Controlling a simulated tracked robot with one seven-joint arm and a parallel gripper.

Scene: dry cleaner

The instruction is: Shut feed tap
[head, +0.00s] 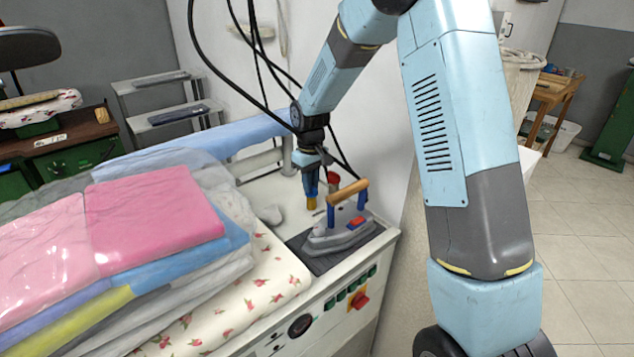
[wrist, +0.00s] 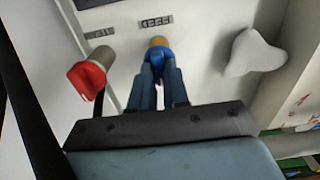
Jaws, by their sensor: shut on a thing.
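My gripper (head: 311,193) points down over the white top of the ironing unit, between the pressing board and the iron. In the wrist view its two fingers (wrist: 158,84) are shut on the blue handle of a small tap (wrist: 157,50). The brass-yellow end of this tap shows just past the fingertips, and in the head view the yellow part (head: 312,203) is below them. The fingers hide much of the handle, so I cannot tell how far it is turned. I take this to be the feed tap.
A red-capped grey fitting (wrist: 88,80) stands close beside my gripper. An iron (head: 340,236) with a wooden handle rests on a dark mat nearby. Folded bagged laundry (head: 150,215) covers the board at left. A white lump (wrist: 252,54) lies on the top.

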